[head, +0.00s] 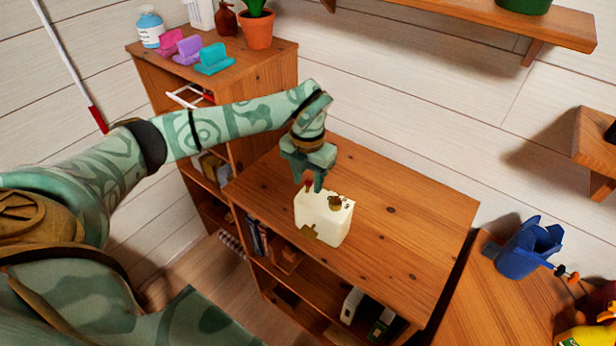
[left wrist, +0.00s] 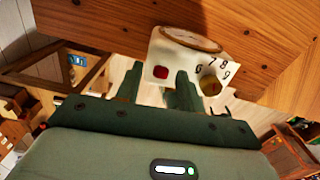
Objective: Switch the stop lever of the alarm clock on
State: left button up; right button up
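The alarm clock (head: 322,222) is a cream box on the wooden table, with a brass knob (head: 335,202) on top and a brass piece (head: 309,233) on its front lower edge. A small red part (head: 309,182), perhaps the stop lever, stands at its top left. My left gripper (head: 313,183) points down just above the clock, beside this part. In the left wrist view, the gripper (left wrist: 157,86) has its fingers apart, with the red part (left wrist: 161,72) showing between them; contact cannot be told. The brass knob (left wrist: 210,84) is right of the fingers, near printed numbers. My right gripper is out of view.
The wooden table (head: 400,240) is bare around the clock. A shelf unit (head: 270,72) with a potted plant, a bottle and coloured items stands at the back left. A blue container (head: 528,247) stands on another surface at right. A wall shelf (head: 470,12) hangs above.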

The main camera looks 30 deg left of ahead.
pick_arm(q)
jog(key=shift+c, duration=0.4)
grip_shut()
jog(key=shift+w+r+g+p, duration=0.15)
jog(key=shift+r+g+p, duration=0.15)
jog(key=shift+p, duration=0.45)
jog(key=shift+w+g+p, duration=0.1)
jog(key=shift+g+p, duration=0.2)
jog(key=shift+w+f, duration=0.15)
jog(key=shift+f, duration=0.1)
jog(key=shift+o, duration=0.4)
grip_release()
